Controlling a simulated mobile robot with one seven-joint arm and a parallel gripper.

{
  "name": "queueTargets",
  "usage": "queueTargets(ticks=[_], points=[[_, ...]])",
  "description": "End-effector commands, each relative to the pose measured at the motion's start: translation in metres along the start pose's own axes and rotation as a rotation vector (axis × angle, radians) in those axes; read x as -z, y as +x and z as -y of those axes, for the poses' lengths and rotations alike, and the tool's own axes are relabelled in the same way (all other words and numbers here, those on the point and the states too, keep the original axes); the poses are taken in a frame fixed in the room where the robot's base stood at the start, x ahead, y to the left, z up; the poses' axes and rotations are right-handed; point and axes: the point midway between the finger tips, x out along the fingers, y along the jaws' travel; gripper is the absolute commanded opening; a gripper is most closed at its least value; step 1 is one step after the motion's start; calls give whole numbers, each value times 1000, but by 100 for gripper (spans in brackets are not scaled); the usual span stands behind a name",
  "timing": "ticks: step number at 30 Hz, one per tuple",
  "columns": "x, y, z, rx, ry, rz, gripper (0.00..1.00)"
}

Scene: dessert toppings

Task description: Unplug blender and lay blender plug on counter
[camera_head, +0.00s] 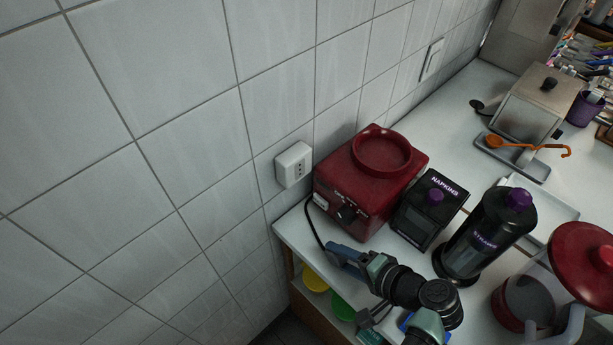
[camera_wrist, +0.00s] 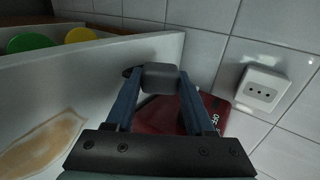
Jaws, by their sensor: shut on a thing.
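The red blender base (camera_head: 352,180) stands on the white counter against the tiled wall, with a dark knob on its front. The white wall outlet (camera_head: 293,164) is left of it; its bare holes also show in the wrist view (camera_wrist: 262,88). My gripper (camera_head: 337,250) is at the counter's near left edge, in front of the blender base. In the wrist view its blue fingers are shut on the dark grey blender plug (camera_wrist: 160,77), away from the outlet. A black cord (camera_head: 312,222) runs from beside the base down to my gripper. Whether the plug touches the counter, I cannot tell.
A black napkin box (camera_head: 427,212) and a dark straw dispenser (camera_head: 482,236) stand right of the blender base. A red-lidded pot (camera_head: 529,302) is at lower right. Yellow (camera_head: 315,280) and green (camera_head: 342,307) round items sit below the counter top. The counter strip before the base is narrow.

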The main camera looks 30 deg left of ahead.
Motion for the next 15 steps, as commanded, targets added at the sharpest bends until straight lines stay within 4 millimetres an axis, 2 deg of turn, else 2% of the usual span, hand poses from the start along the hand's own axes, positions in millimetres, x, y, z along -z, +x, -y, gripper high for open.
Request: queueTargets(ticks=[9, 10, 15], points=[[0, 11, -16, 0, -1, 0, 0], [0, 10, -14, 0, -1, -1, 59], [0, 9, -15, -2, 0, -1, 89]])
